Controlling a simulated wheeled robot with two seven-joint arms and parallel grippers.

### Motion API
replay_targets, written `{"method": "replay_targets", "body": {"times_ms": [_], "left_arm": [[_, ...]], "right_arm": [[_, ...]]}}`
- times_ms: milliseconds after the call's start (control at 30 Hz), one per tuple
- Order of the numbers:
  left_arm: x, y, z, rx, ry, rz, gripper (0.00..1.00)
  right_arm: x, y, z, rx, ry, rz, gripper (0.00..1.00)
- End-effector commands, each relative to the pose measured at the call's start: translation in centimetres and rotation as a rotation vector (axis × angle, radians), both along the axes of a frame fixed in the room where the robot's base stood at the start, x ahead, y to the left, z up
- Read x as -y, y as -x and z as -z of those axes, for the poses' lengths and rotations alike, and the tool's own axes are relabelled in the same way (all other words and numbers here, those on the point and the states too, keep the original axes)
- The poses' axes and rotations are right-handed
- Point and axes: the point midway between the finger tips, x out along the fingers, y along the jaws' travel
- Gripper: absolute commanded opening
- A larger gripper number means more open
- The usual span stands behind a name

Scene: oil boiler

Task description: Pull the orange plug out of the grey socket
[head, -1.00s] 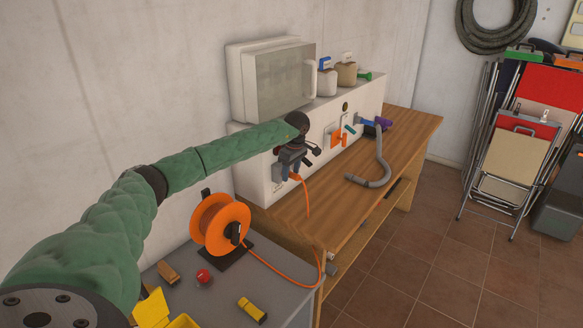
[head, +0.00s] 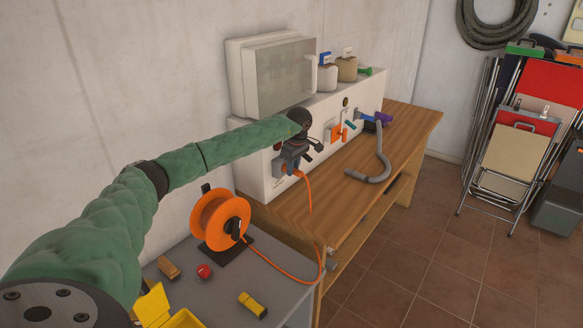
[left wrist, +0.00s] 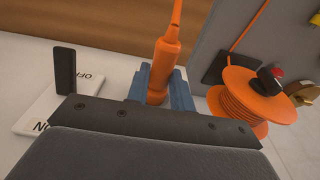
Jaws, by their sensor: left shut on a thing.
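The orange plug (left wrist: 160,72) is between the two blue fingers of my left gripper (left wrist: 160,92) in the left wrist view, with its orange cable running away from it. In the head view my left gripper (head: 290,164) is at the front face of the white boiler. The plug (head: 299,174) shows only as a small orange part beside the fingers. The gripper is shut on the plug. The grey socket (head: 279,168) is mostly hidden behind the gripper, so I cannot tell how far the plug sits in it. My right gripper is not in view.
An orange cable reel (head: 220,219) stands on the grey table (head: 277,268), its cable hanging past the edge. A yellow torch (head: 252,305) and red button (head: 204,271) lie nearby. The wooden bench (head: 340,192) bears a grey hose (head: 383,165). An ON/OFF switch (left wrist: 66,72) is close to the gripper.

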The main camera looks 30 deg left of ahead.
Motion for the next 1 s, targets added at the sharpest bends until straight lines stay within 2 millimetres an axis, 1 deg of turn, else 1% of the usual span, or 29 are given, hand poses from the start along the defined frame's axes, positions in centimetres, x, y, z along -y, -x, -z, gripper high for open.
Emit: {"method": "replay_targets", "body": {"times_ms": [433, 1000], "left_arm": [[1.5, 0.1, 0.0, 0.001, 0.000, 0.000, 0.00], [3.3, 0.2, 0.0, 0.001, 0.000, 0.000, 0.00]], "right_arm": [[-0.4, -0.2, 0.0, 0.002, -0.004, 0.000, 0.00], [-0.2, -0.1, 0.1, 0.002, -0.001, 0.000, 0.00]]}}
